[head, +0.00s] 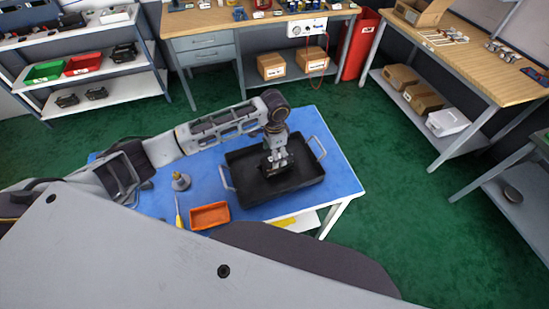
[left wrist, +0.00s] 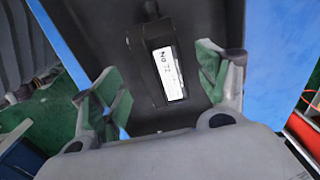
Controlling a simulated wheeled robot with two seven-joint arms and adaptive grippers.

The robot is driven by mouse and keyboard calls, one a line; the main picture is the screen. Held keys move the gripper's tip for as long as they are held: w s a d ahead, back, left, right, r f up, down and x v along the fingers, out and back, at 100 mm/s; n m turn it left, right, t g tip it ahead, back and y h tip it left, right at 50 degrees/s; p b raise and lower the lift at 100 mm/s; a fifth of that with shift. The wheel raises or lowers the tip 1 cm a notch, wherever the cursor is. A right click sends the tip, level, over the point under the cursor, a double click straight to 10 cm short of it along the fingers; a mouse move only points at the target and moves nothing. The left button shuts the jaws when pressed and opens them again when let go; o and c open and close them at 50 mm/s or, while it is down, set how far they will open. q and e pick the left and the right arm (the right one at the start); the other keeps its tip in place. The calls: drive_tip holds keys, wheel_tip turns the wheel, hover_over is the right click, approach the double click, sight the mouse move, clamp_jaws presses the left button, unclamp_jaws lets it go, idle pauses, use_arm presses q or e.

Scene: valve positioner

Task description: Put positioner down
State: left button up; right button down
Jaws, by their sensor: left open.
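The positioner (left wrist: 145,62) is a black block with a white label reading "No 72". It lies in the black tray (head: 308,183) on the blue tabletop. My left gripper (head: 276,157) is over the middle of the tray. In the left wrist view its two green-padded fingers (left wrist: 160,80) are spread apart, one on each side of the positioner, with gaps visible. In the head view the gripper mostly covers the positioner (head: 279,169). My right gripper is not seen.
An orange bin (head: 210,215), a yellow-handled tool (head: 179,212) and a grey round fitting (head: 181,181) are left of the tray on the blue table (head: 340,182). The tray has raised walls and side handles. Shelves and wooden benches stand farther back, with green floor between.

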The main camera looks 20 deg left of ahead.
use_arm(q)
wheel_tip(320, 180, up, 8)
drive_tip(key=shift+f+b, duration=0.25)
drive_tip(key=shift+b, duration=0.1)
idle(0.5)
